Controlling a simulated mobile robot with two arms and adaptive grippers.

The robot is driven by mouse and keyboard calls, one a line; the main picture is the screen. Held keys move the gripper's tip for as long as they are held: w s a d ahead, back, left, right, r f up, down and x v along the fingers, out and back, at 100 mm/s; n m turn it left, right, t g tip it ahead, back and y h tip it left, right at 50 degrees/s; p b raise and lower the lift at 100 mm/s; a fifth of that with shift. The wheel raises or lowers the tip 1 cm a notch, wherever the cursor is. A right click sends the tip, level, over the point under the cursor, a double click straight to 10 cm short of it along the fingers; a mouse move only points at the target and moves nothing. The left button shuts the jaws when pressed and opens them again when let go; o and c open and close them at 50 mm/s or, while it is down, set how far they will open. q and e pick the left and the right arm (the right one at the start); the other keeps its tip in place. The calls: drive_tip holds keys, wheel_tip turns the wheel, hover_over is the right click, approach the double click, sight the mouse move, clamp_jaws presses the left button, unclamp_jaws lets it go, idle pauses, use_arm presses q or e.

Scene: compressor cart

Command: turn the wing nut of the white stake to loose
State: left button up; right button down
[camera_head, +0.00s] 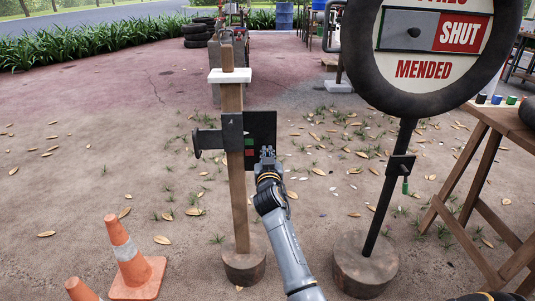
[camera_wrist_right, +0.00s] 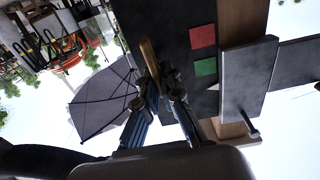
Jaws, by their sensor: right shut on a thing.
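The white stake (camera_head: 232,180) is a wooden post with a white block near its top, standing upright in a round base. A dark bracket on it carries a black plate (camera_head: 262,127) with a red and a green square; the plate also shows in the wrist view (camera_wrist_right: 180,22). My right gripper (camera_head: 267,154) is at the plate's lower part. In the wrist view its fingers (camera_wrist_right: 162,78) are shut on a narrow tan bar (camera_wrist_right: 149,56), seemingly the wing nut, standing off the plate. A small white mark (camera_wrist_right: 214,87) lies near the green square. My left gripper is not in view.
A round sign reading SHUT (camera_head: 436,40) stands on a black pole to the right, with a small bracket (camera_head: 400,167). A wooden trestle table (camera_head: 470,165) is at the right edge. An orange cone (camera_head: 130,258) stands at lower left. Leafy open ground lies behind.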

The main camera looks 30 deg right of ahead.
drive_tip(key=shift+w+a+n, duration=0.1)
drive_tip(key=shift+a+n, duration=0.05)
drive_tip(key=shift+n, duration=1.05)
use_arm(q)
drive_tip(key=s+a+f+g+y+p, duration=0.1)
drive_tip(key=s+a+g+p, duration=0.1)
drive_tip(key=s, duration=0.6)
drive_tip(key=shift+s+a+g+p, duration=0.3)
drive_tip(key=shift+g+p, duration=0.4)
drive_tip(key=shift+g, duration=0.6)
use_arm(e)
drive_tip(key=shift+w+a+f+n, duration=0.2)
drive_tip(key=shift+f+n, duration=0.1)
drive_tip(key=shift+n, duration=2.25)
drive_tip(key=shift+w+a+f+n, duration=0.1)
drive_tip(key=shift+a+f+n, duration=0.15)
drive_tip(key=shift+n, duration=2.25)
drive_tip(key=shift+w+a+f+n, duration=0.15)
drive_tip(key=shift+f+n, duration=0.2)
drive_tip(key=shift+n, duration=2.2)
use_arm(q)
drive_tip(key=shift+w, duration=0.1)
use_arm(e)
drive_tip(key=shift+s, duration=0.1)
drive_tip(key=c, duration=1.5)
unclamp_jaws()
